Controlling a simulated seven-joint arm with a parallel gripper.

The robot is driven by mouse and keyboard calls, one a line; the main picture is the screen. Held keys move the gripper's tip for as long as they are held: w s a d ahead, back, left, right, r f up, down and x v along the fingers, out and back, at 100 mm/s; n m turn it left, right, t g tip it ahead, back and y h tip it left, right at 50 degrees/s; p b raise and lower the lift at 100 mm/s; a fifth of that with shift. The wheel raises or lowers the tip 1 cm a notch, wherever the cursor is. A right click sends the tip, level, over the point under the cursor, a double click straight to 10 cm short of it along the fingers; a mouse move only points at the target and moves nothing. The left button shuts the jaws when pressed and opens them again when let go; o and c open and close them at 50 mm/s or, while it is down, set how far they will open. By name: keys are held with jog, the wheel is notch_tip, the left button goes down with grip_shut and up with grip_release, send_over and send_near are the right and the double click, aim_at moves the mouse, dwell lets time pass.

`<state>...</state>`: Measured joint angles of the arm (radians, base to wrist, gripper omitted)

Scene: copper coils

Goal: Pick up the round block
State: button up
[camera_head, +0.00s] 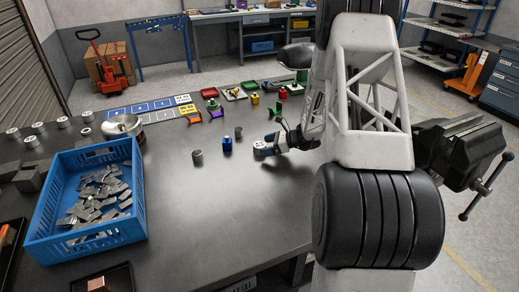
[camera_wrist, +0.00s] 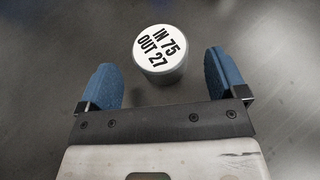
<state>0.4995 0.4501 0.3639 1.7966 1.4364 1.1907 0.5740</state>
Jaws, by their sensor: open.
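The round block (camera_wrist: 160,52) is a short grey cylinder with a white top reading "IN 75 OUT 27". It stands upright on the dark table. In the wrist view my gripper (camera_wrist: 160,72) is open, with its two blue fingers spread wide to either side of the block. The fingers do not touch it, and the space between them is empty. In the head view the block's pale top (camera_head: 259,147) shows beside my gripper (camera_head: 272,140), which my arm partly hides. The exact height of the fingers above the table is hard to tell.
A grey cylinder (camera_head: 197,157) and a blue block (camera_head: 227,144) stand to the left. A blue crate (camera_head: 88,243) of metal pieces is at the far left. Coloured parts and trays lie along the back. A vise (camera_head: 458,150) is at the right. The front middle is clear.

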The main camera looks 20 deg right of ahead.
aim_at(260, 146)
jog(key=shift+x, duration=1.95)
jog(key=shift+r, duration=0.1)
jog(key=c, duration=1.1)
